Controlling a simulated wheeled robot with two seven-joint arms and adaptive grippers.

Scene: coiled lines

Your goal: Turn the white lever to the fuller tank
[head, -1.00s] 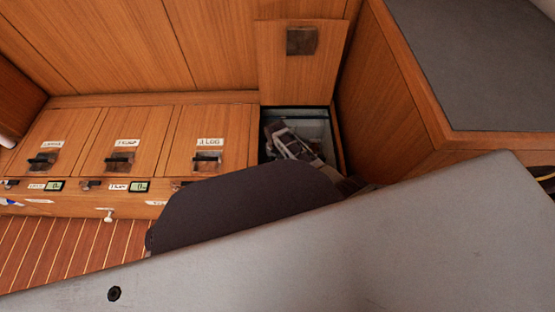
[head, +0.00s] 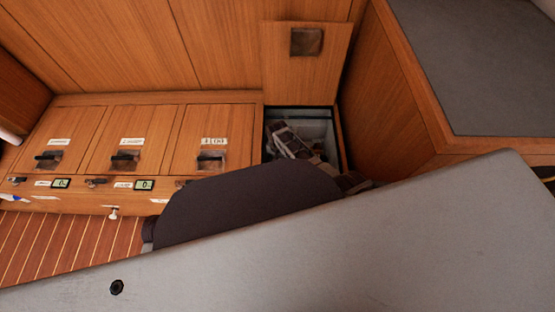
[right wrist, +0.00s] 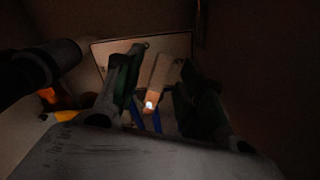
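My right gripper (head: 290,142) reaches down into an open compartment at the right end of the wooden bench. In the right wrist view, its two dark fingers (right wrist: 160,98) stand apart. A pale, upright bar (right wrist: 166,72), which looks like the white lever, shows between them with a bright spot at its lower end. Dark space shows between the bar and the right finger; I cannot tell whether the left finger touches it. Small displays (head: 144,184) sit on the bench front, their digits too small to read surely. My left gripper is not in view.
The compartment's raised lid (head: 305,75) stands behind it, and its walls are close around my gripper. A dark cylinder (right wrist: 40,66) lies at the left in the wrist view. Labelled, closed lids (head: 211,140) line the bench. A grey-topped counter (head: 475,70) stands at right.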

